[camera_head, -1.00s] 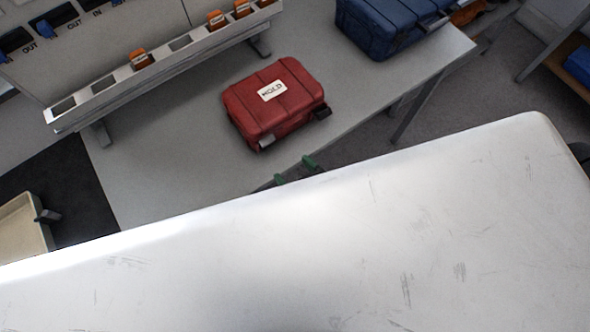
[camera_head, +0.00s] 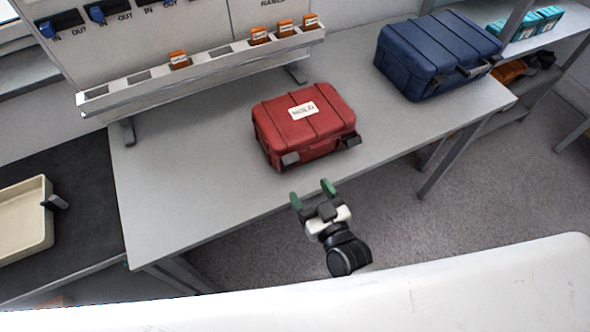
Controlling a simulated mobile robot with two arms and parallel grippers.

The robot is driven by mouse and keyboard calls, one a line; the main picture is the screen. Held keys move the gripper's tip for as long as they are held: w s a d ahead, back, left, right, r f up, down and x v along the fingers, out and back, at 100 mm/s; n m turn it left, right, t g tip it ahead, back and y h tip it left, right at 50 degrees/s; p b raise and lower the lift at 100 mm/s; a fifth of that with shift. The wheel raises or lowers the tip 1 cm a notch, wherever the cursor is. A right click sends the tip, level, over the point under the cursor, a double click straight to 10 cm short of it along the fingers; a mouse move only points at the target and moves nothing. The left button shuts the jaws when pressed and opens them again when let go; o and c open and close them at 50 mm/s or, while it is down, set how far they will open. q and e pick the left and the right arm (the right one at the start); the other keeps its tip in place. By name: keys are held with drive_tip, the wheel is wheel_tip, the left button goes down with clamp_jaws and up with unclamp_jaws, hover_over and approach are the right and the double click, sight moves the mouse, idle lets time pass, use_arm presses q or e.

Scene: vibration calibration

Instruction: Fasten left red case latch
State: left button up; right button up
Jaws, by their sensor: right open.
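The red case (camera_head: 300,125) lies closed on the grey workbench, with a white label on its lid. Its left latch (camera_head: 290,159) sticks out dark grey at the front left, and its right latch (camera_head: 351,141) shows at the front right; how each one is seated is too small to tell. My right gripper (camera_head: 312,191), with green fingertips, is open and empty. It is in front of the case by the bench's front edge, apart from both latches. My left gripper is not in view.
The grey workbench (camera_head: 190,200) has free room left of the red case. A blue case (camera_head: 437,55) stands at the back right. A slotted rack (camera_head: 205,62) with several orange items runs along the back. A beige tray (camera_head: 25,222) is at the far left.

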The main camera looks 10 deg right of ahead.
sight(292, 161)
drive_tip(key=x, duration=0.5)
drive_tip(key=shift+w+a+r+p, duration=0.1)
drive_tip(key=shift+w+r+p, duration=0.05)
drive_tip(key=shift+w+p, duration=0.15)
drive_tip(key=x, duration=0.3)
drive_tip(key=shift+w, duration=0.2)
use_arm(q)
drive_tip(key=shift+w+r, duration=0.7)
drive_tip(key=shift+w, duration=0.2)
